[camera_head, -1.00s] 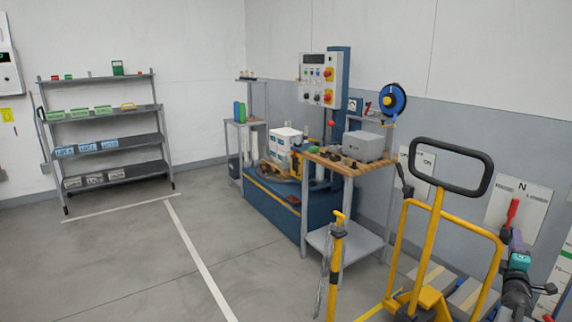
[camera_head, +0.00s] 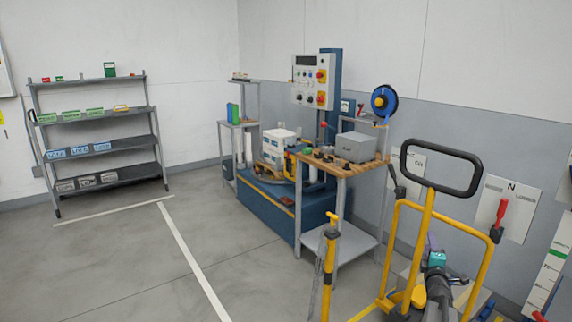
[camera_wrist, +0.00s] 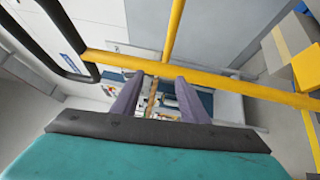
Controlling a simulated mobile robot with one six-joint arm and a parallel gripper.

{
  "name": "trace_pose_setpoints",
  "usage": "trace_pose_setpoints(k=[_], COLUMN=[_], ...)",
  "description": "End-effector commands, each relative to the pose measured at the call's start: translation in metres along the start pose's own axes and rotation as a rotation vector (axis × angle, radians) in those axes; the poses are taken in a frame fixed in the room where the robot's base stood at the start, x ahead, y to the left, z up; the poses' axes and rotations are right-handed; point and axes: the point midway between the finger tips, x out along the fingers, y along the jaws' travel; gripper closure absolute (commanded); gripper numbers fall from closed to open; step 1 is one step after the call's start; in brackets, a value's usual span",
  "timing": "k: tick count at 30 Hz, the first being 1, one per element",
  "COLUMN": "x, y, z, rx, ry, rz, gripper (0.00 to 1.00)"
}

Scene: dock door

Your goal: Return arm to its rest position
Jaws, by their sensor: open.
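My gripper (camera_head: 430,243), with a teal body and purple-grey fingers, is low at the right in the head view, overlapping the yellow pallet truck frame (camera_head: 487,262). In the wrist view, my gripper (camera_wrist: 157,84) has its two fingers apart with nothing held between them. A yellow bar (camera_wrist: 235,87) of the truck crosses the picture by the fingertips; whether it touches them I cannot tell.
The truck's black loop handle (camera_head: 441,189) rises above the frame. A yellow post (camera_head: 329,262) stands left of it. A wooden-topped workbench (camera_head: 343,170) and a blue machine base (camera_head: 268,207) stand behind. A red lever (camera_head: 500,213) is on the wall. Floor at left is clear.

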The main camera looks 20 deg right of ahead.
Motion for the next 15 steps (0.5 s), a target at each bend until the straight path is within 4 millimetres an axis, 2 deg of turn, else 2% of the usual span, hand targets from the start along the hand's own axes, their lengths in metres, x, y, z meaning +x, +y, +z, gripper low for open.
trace_pose_setpoints(k=[1,3,8,15], x=[-0.002,-0.005,-0.019,-0.055], y=[-0.009,-0.022,-0.054,-0.110], z=[-0.027,-0.059,-0.127,-0.221], rx=[0.009,0.021,0.049,0.105], ry=[0.029,0.062,0.124,0.195], rz=[-0.013,-0.032,-0.091,-0.222], gripper=[0.60,0.60,0.60,0.60])
